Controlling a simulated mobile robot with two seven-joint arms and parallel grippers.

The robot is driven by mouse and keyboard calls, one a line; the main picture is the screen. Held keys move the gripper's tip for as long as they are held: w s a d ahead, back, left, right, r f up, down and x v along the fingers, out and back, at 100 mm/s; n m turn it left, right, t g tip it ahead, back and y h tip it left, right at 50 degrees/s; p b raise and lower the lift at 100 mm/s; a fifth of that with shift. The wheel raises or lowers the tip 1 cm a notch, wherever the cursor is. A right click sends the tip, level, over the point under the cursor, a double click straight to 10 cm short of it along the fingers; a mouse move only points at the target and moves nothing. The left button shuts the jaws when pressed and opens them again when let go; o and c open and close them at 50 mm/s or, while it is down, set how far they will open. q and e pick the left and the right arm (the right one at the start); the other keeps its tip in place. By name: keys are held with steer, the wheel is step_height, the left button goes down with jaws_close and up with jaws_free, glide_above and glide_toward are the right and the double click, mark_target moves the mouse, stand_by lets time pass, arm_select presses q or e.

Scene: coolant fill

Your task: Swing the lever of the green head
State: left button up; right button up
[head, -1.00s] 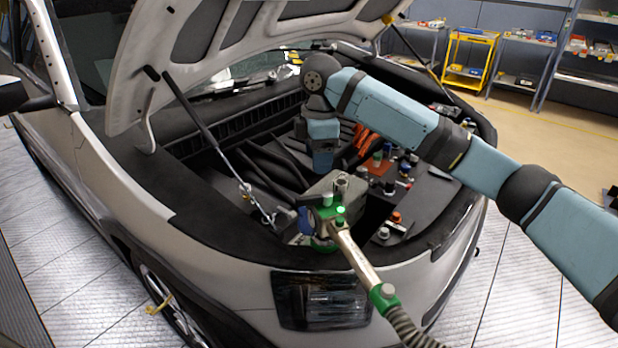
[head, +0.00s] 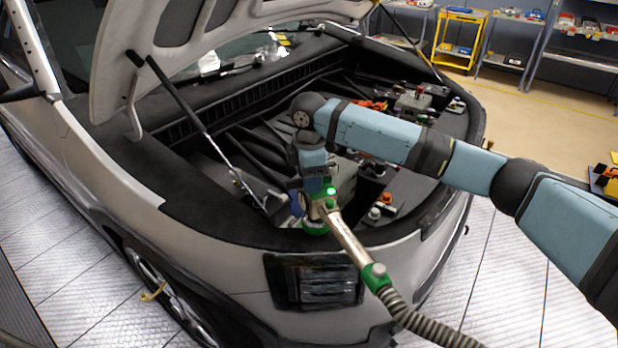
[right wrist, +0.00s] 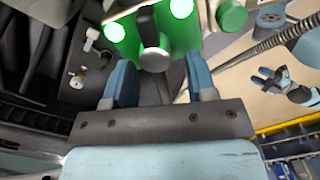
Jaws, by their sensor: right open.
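The green head (head: 322,208) with a lit green lamp sits at the front edge of the engine bay, on the end of a metal pipe and hose. In the right wrist view the green head (right wrist: 178,32) shows two bright green lamps. Its lever (right wrist: 153,45), dark with a rounded metal end, stands between them. My right gripper (right wrist: 160,78) is open, with one blue finger on each side below the lever's end; I cannot tell if they touch it. In the head view my right gripper (head: 312,187) is down at the head, partly hidden. A small blue-fingered shape, seemingly my left gripper (right wrist: 275,83), shows at the right wrist view's right.
The raised hood (head: 140,60) and its strut (head: 190,110) stand left of my right arm. An orange cap (head: 375,213) and other small parts lie right of the green head. The ribbed hose (head: 420,325) runs off at the bottom right. Shelves stand far behind.

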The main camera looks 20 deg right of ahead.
steer(key=shift+f, duration=0.3)
jaws_close()
